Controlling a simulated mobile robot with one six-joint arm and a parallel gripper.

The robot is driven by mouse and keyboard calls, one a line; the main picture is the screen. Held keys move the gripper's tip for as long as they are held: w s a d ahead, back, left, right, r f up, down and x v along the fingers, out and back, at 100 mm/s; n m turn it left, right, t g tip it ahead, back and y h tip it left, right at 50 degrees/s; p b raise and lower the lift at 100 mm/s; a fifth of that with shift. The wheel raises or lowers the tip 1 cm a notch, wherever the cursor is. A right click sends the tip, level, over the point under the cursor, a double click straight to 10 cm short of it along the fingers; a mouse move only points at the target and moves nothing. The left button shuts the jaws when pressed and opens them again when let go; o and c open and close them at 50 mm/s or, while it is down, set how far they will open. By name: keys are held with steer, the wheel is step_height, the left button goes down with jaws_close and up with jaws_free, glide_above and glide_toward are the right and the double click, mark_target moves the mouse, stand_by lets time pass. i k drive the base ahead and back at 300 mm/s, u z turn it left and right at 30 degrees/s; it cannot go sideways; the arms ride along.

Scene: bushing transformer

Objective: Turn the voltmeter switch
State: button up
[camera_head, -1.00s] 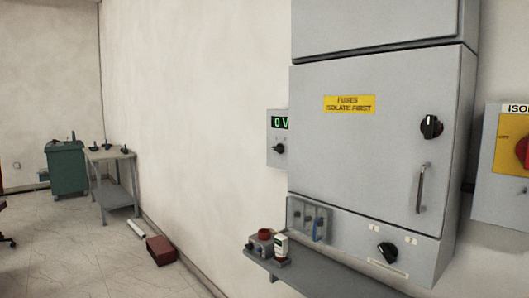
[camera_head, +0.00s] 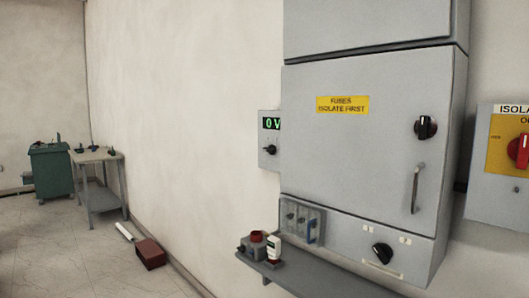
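The voltmeter (camera_head: 269,140) is a small grey box on the wall at the left edge of the large grey cabinet. Its green display reads "0 V". Its black switch knob (camera_head: 270,150) sits below the display, with its pointer toward the left. The cabinet hides part of the voltmeter's right side. My gripper is not in view.
The fuse cabinet (camera_head: 370,140) has a black knob (camera_head: 425,128), a handle (camera_head: 416,188) and a lower knob (camera_head: 382,253). A shelf (camera_head: 300,278) juts out below it. An isolator with a red switch (camera_head: 519,150) is at right.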

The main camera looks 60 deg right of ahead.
mark_target(271, 149)
steer(key=i, duration=0.85)
steer(key=u, duration=0.05)
